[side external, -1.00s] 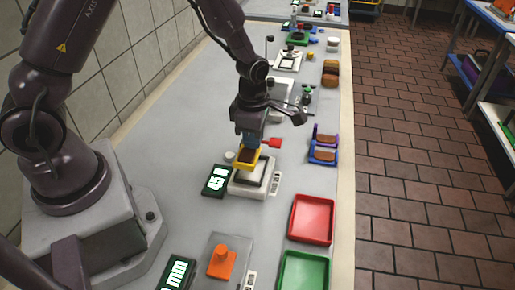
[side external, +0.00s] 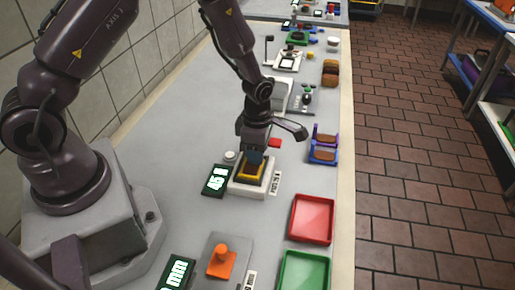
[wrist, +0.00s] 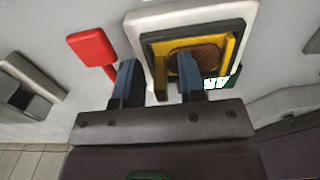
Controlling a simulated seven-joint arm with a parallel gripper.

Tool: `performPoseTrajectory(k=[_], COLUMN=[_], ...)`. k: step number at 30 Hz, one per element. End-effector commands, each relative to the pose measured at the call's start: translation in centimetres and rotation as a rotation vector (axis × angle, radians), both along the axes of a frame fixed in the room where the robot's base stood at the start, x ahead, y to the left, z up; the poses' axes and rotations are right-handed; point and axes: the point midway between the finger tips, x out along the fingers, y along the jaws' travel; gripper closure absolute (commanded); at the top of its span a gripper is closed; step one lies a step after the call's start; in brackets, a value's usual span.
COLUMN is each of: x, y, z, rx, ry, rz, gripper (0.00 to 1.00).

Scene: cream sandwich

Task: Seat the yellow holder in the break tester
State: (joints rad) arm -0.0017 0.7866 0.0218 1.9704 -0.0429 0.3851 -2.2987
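The yellow holder (wrist: 163,62), with a brown piece inside, lies within the dark recess of the white break tester (wrist: 141,25) in the wrist view. In the side view the holder (side external: 249,174) is on top of the tester (side external: 246,190), below my gripper. I cannot tell whether it is fully down. In the wrist view my gripper (wrist: 158,70) has its two fingers apart, with gaps to the yellow strip between them, so it looks open. The right finger hides part of the holder. A green-lit display (side external: 216,180) stands beside the tester.
A red paddle (wrist: 92,47) lies just beside the tester. A red tray (side external: 312,219), a green tray (side external: 304,271) and an orange knob on a plate (side external: 221,261) are nearer. Blue and purple holders (side external: 323,148) stand at the right. Bare counter lies between.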

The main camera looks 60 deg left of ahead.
Motion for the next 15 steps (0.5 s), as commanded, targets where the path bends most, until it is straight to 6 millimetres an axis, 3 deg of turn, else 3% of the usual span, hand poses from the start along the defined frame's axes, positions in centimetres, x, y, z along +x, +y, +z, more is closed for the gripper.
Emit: performPoseTrajectory(k=[8, 15], x=[0.0, 0.1], y=[0.0, 0.0], z=[0.3, 4.1], rx=[0.000, 0.000], ry=[-0.001, -0.007], rz=[0.001, 0.000], gripper=[0.63, 0.63])
